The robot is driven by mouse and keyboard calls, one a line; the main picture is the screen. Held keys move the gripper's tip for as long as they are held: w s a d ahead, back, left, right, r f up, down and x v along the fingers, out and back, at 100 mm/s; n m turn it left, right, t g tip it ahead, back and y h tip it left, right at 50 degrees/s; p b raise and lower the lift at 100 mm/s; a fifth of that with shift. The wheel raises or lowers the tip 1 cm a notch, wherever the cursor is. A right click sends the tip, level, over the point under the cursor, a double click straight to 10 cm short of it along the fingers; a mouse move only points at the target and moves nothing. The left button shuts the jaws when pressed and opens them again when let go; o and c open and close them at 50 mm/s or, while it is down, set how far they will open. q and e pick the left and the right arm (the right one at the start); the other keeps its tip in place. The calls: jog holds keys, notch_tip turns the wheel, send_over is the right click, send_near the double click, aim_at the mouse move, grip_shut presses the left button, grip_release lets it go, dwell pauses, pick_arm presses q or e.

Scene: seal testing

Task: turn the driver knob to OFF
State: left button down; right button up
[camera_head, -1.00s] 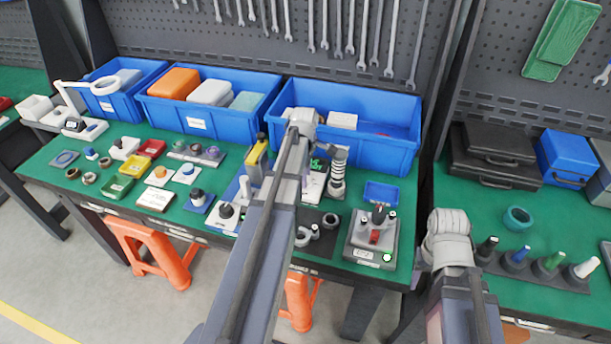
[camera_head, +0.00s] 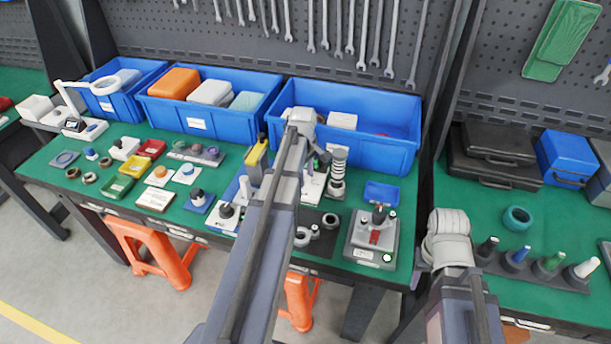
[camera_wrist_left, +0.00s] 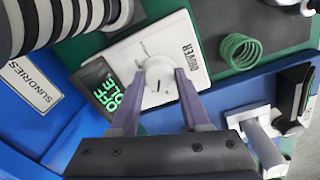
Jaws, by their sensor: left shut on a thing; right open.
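The driver box is a white panel (camera_wrist_left: 190,88) marked DRIVER, with a round white knob (camera_wrist_left: 158,70) and tick marks around it, in the left wrist view. My left gripper (camera_wrist_left: 160,74) has its two fingers on either side of the knob and is shut on it. Beside the knob, a dark display (camera_wrist_left: 105,90) shows rotated green lettering that appears to include OFF. In the head view, the driver box (camera_head: 314,188) is partly hidden behind my left arm. My right arm's wrist shows at the right, but its fingers are not visible.
A striped column (camera_head: 338,172) stands close beside the driver box. A blue bin (camera_head: 395,150) is behind it. A grey device (camera_head: 370,240) with a dark-topped part stands to the right. A green coil (camera_wrist_left: 240,50) lies near the panel. Several small parts cover the bench at left.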

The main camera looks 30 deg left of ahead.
pick_arm(q)
jog(key=shift+m, duration=1.7)
jog(key=shift+c, duration=1.9)
grip_release()
jog(key=shift+r, duration=0.15)
notch_tip(320, 180, up, 8)
jog(key=p, duration=0.8)
jog(key=shift+s+a+f, duration=0.1)
jog(key=shift+s+f, duration=0.05)
jog(key=shift+f, duration=0.05)
